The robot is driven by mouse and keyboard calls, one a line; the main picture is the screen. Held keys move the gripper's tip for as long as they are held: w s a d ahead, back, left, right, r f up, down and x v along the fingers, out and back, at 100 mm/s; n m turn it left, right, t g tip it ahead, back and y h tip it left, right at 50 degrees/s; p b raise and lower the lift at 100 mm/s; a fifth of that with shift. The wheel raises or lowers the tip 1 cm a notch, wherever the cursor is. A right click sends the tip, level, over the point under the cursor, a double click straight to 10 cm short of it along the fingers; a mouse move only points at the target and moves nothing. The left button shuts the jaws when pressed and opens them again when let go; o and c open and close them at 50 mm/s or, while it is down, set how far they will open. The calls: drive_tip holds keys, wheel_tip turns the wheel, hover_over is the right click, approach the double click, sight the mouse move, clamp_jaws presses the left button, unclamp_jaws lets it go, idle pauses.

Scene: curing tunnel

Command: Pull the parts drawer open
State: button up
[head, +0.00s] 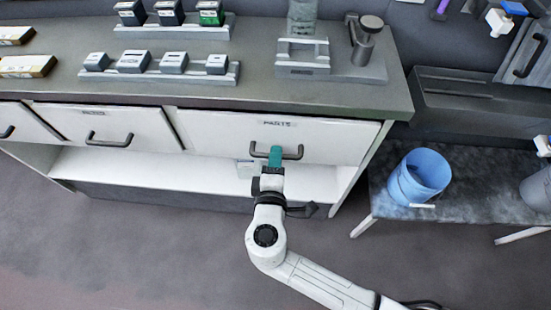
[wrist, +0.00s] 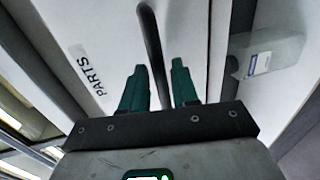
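The parts drawer (head: 222,133) has a white front labelled PARTS and sits level with the drawer front to its left, so it looks shut. Its dark bar handle (head: 292,155) is on the front. My gripper (head: 276,152) is at the handle, with its teal fingers reaching up to it. In the wrist view, the gripper (wrist: 159,82) has its two fingers apart, with the handle (wrist: 153,45) running between them. Narrow gaps seem to show beside the bar. The drawer front with its label (wrist: 85,68) is just beyond the fingers.
A pale labelled container (wrist: 268,55) stands on the open shelf (head: 150,170) below the drawers. The grey worktop (head: 280,92) above carries blocks and a fixture. A blue bucket (head: 418,177) stands on a low table at right. The floor in front is clear.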

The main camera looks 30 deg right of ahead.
clamp_jaws()
idle(0.4)
